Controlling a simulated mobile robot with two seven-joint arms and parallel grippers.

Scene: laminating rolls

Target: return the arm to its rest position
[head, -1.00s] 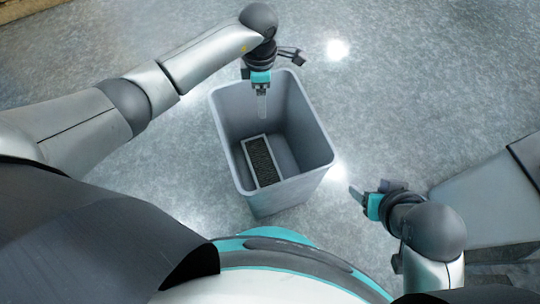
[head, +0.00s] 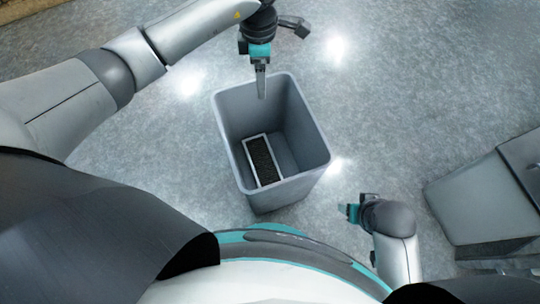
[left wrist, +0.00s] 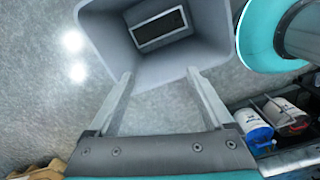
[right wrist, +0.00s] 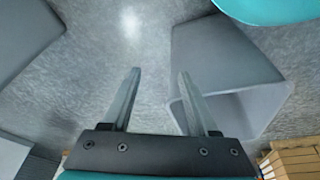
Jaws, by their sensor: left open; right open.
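My left gripper (head: 261,84) is over the far rim of the grey bin (head: 228,150) in the head view. In the left wrist view its fingers (left wrist: 160,98) are apart with nothing between them. My right gripper (head: 346,212) is low on the right, to the right of the bin and apart from it. In the right wrist view its fingers (right wrist: 157,95) are apart and empty. A dark rectangular piece with a pale frame (head: 262,160) lies inside the bin; it also shows in the left wrist view (left wrist: 158,27).
A grey box-like object (head: 470,205) stands at the right edge. Blue-and-white and red items (left wrist: 265,128) show at the lower right of the left wrist view. Brown boxes (right wrist: 295,158) show in the right wrist view. The grey floor (head: 400,90) is clear right of the bin.

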